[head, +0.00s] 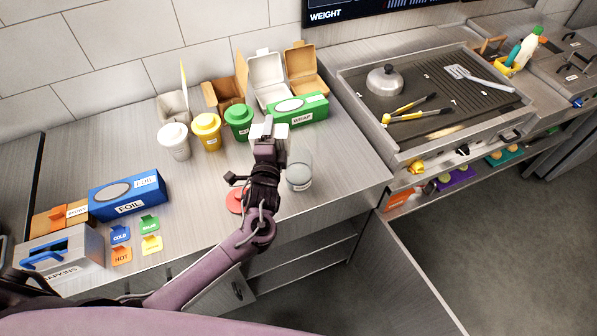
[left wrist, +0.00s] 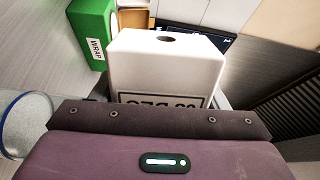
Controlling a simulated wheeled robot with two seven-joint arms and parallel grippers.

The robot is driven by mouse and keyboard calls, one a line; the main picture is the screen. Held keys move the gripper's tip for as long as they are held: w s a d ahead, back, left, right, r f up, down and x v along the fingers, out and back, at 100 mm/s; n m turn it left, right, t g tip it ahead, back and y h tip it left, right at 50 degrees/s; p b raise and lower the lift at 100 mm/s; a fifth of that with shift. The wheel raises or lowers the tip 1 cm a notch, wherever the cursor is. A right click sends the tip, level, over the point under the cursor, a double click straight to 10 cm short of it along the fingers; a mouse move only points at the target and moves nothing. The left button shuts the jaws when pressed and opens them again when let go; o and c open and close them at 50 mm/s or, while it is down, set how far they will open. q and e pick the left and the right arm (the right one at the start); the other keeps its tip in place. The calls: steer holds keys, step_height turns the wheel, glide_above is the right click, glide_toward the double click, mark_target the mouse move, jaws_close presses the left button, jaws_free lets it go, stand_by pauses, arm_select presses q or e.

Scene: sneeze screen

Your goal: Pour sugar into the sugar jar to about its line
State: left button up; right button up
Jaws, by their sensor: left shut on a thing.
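My left gripper (head: 267,142) is shut on a white box (left wrist: 165,65) with a small dark hole in its top face. The box's dark-lettered label is cut off by my gripper in the left wrist view, so I cannot read it fully. In the head view the box (head: 280,130) is mostly hidden behind my gripper. A clear round jar (head: 299,173) stands on the counter just right of my left gripper. Its rim also shows at the left edge of the left wrist view (left wrist: 30,122). I cannot make out its fill level or line. My right gripper is out of view.
A green wrap box (head: 300,107) and white, yellow and green lidded cups (head: 207,130) stand behind. A red disc (head: 234,201) lies left of the jar, partly behind my arm. A blue foil box (head: 130,194) is at left, a griddle (head: 440,95) at right.

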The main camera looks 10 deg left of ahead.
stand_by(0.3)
arm_select(q)
steer(key=shift+a+r+n+p, duration=0.15)
steer(key=shift+r+n+p, duration=0.15)
steer(key=shift+r+n, duration=0.45)
steer(key=shift+s+a+r+n, duration=0.1)
steer(key=shift+r+n, duration=0.05)
steer(key=shift+n, duration=0.6)
steer(key=n, duration=0.3)
steer(key=shift+a+r, duration=0.1)
steer(key=shift+r, duration=0.2)
steer(key=shift+n, duration=0.9)
steer(key=shift+r+n, duration=0.15)
steer(key=shift+n, duration=0.45)
steer(key=shift+d, duration=0.2)
